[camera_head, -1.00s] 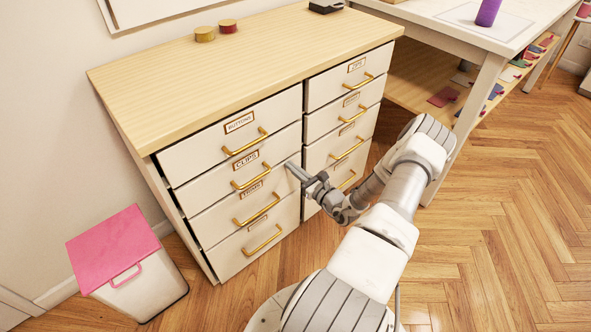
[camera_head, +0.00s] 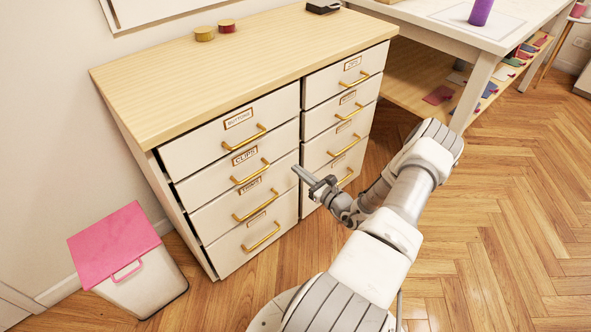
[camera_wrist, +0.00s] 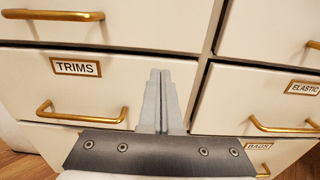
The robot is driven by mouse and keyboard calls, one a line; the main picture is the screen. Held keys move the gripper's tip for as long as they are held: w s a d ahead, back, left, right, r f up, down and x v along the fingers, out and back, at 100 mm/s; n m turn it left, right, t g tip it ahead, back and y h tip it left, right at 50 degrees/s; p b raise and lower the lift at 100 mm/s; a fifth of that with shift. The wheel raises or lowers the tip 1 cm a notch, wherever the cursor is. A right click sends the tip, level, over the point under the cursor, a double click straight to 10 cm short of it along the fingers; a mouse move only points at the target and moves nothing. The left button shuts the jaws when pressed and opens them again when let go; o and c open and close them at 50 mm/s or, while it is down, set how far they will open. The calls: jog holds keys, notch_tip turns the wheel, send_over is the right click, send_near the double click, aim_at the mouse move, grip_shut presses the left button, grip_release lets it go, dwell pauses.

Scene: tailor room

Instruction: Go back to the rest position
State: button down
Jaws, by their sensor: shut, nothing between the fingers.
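My gripper (camera_head: 297,170) is shut and empty in front of the drawer cabinet (camera_head: 230,60), near the gap between its two columns of drawers. The fingers are apart from the gold handles. The left column also has drawers labelled BUTTONS (camera_head: 205,143) and CLIPS (camera_head: 215,180). My arm hides part of the lower right drawers in the head view.
A white bin with a pink lid (camera_head: 113,243) stands left of the cabinet. A white table (camera_head: 480,30) with a lower shelf is at the right, with a purple object (camera_head: 480,12) on it. Two round tins (camera_head: 204,34) sit on the cabinet. The wooden floor at right is clear.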

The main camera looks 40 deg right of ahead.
jog(key=s+p, duration=0.2)
jog(key=s, duration=0.7)
jog(key=shift+s+d, duration=0.25)
jog(key=shift+s, duration=0.15)
jog(key=shift+w, duration=0.1)
